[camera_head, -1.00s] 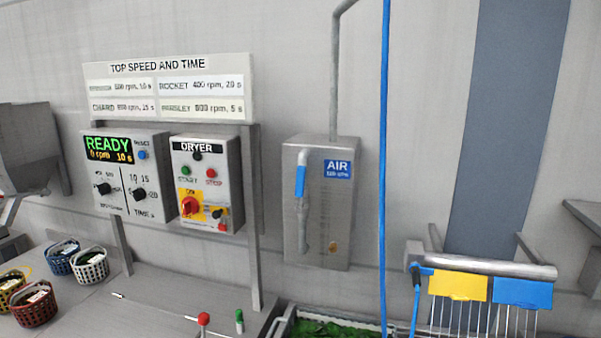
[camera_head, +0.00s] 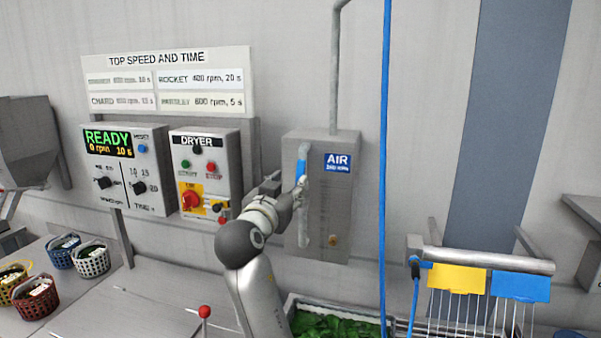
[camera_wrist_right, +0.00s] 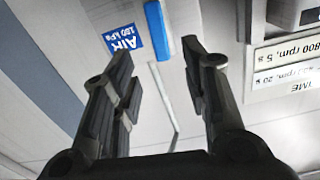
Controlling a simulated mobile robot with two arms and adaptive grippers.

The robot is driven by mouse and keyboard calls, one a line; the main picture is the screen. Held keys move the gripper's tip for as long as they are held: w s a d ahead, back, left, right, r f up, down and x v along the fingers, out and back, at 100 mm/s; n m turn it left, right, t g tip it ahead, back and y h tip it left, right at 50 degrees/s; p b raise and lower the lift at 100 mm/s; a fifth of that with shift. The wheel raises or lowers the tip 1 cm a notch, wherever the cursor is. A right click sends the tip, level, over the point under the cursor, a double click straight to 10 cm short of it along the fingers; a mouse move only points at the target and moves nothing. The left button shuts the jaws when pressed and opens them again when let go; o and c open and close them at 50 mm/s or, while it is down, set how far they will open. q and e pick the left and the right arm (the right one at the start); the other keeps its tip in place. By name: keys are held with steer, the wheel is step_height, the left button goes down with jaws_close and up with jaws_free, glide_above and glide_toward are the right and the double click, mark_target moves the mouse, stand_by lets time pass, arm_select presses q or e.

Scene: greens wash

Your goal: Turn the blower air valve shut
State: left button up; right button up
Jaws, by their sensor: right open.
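The blower air valve has a blue handle (camera_head: 302,164) standing upright along a grey pipe on a grey metal box (camera_head: 346,215) with a blue AIR label. My right gripper (camera_head: 287,183) is in front of the box, close to the handle, and hides part of its lower end. In the right wrist view the blue handle (camera_wrist_right: 159,32) shows beyond and between the fingertips of the right gripper (camera_wrist_right: 157,56). The fingers are apart with nothing between them. Whether a finger touches the handle cannot be told. My left gripper is not in view.
The dryer panel (camera_head: 208,160) with knobs and buttons is just left of my right gripper. A speed panel reading READY (camera_head: 127,170) stands further left. A blue hose (camera_head: 384,120) hangs to the right of the valve box. A tray of greens (camera_head: 335,327) is below.

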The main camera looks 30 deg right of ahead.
mark_target(300, 174)
steer(key=p+x, duration=0.4)
steer(key=x, duration=0.4)
steer(key=shift+w+d+r, duration=0.1)
steer(key=shift+w+d, duration=0.1)
steer(key=shift+d, duration=0.05)
steer(key=shift+p+x, duration=0.6)
steer(key=shift+x, duration=0.35)
jaws_close()
steer(key=shift+f, duration=0.2)
